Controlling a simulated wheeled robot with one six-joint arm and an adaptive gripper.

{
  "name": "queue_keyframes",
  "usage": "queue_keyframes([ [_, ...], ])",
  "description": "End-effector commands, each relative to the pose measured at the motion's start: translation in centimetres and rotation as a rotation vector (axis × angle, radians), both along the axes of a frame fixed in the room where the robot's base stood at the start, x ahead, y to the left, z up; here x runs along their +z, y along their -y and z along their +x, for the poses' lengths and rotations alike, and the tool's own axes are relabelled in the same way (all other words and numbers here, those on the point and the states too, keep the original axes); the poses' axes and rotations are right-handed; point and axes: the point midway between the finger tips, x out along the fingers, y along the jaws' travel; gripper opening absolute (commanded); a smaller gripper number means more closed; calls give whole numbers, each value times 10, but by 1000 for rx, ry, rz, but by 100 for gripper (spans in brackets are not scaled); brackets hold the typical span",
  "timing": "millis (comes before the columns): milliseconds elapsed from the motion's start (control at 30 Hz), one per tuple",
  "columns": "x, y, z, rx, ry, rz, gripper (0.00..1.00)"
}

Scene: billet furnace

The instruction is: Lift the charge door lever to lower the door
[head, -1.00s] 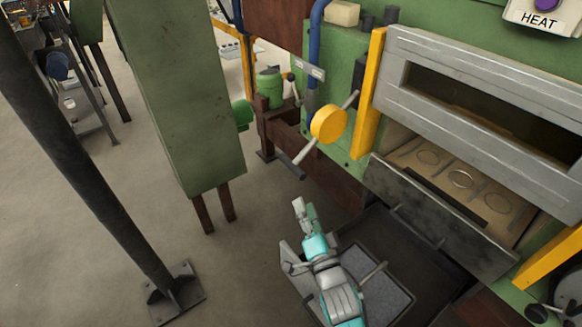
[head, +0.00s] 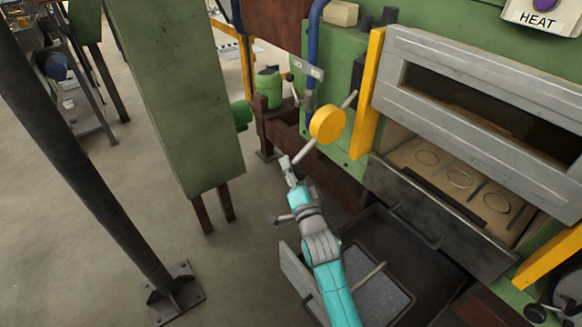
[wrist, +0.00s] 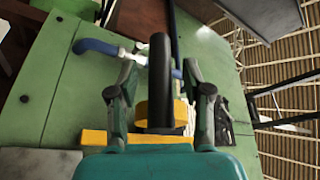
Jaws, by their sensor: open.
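The charge door lever has a yellow round hub (head: 327,124) and a rod that slants down and left from it. The rod's lower end is partly hidden by my gripper (head: 291,168). My gripper is open at that end. In the wrist view the lever's dark handle (wrist: 160,75) stands between the two fingers, with visible gaps on both sides. The fingers do not appear closed on it. The grey charge door frame (head: 430,100) is at the right, with a dark slot and an opening below it showing ring-marked hearth bricks (head: 428,158).
A yellow upright guard (head: 367,95) stands between the lever and the door. A green column (head: 180,100) and a dark post (head: 90,160) stand at the left. A tray (head: 378,285) lies below my arm.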

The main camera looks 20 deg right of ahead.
Motion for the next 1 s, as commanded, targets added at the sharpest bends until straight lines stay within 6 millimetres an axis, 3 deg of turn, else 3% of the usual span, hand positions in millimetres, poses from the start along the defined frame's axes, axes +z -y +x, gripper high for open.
queue_keyframes([
  [400, 1, 0, 6, 0, -1, 0, 47],
  [600, 1, 0, 6, 0, -1, 0, 0],
  [1000, 5, -1, 9, 1, -5, 13, 0],
])
